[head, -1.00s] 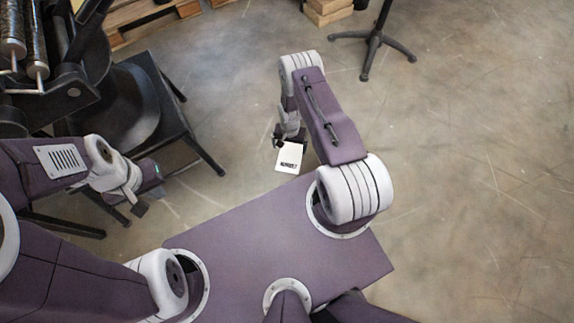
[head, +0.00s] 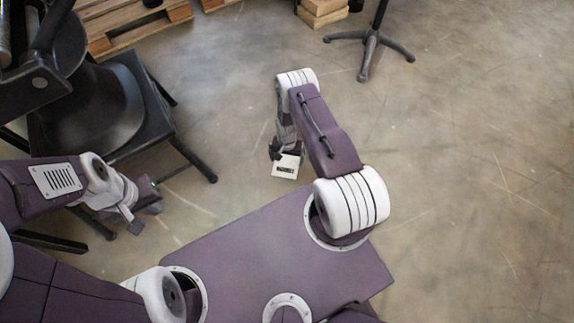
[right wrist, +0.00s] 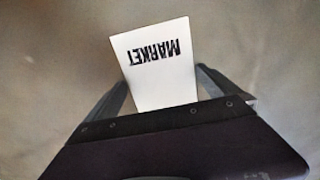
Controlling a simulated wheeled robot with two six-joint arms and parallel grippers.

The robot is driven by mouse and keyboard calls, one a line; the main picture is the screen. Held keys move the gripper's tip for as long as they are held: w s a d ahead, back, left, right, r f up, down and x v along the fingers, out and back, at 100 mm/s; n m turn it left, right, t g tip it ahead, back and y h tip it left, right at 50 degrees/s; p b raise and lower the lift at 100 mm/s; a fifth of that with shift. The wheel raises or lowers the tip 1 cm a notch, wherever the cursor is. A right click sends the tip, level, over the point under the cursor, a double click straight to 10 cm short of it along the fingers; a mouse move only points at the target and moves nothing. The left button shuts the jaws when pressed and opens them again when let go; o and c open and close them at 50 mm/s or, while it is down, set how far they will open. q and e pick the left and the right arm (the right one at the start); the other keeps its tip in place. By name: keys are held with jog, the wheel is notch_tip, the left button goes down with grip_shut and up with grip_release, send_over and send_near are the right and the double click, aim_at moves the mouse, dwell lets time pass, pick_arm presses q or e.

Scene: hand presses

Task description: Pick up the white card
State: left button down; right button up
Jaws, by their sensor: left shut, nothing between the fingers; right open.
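The white card (head: 285,167) with black printing shows just below my right gripper (head: 275,152) in the head view. In the right wrist view, the card (right wrist: 158,75) stands out beyond the dark gripper body, between the two fingers, its "MARKET" lettering upside down. Its lower end is hidden behind the gripper body. My right gripper (right wrist: 160,95) is open around the card; I cannot tell whether either finger touches it. My left gripper (head: 134,222) is shut and empty at the left, well away from the card.
A black chair-like piece (head: 90,110) with legs stands at the left, close to my left arm. Wooden pallets (head: 130,25) and stacked wood blocks (head: 322,12) lie at the back. A black stand base (head: 370,42) is at the back right. The concrete floor (head: 480,170) at right is clear.

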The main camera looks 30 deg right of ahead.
aim_at(287, 161)
jog(key=shift+r, duration=0.1)
jog(key=c, duration=1.1)
jog(key=shift+r+p, duration=0.15)
jog(key=shift+p, duration=0.15)
notch_tip(287, 161, up, 4)
jog(key=p, duration=0.3)
jog(key=shift+p, duration=0.3)
jog(key=d+r+p, duration=0.1)
jog(key=d+r, duration=0.1)
jog(key=d, duration=0.2)
jog(key=d+r+p, duration=0.2)
jog(key=d, duration=0.1)
jog(key=d+r+p, duration=0.1)
jog(key=d+r, duration=0.1)
jog(key=d, duration=0.2)
jog(key=shift+w+d+r+p, duration=0.3)
jog(key=shift+w+p, duration=0.05)
jog(key=shift+p, duration=0.05)
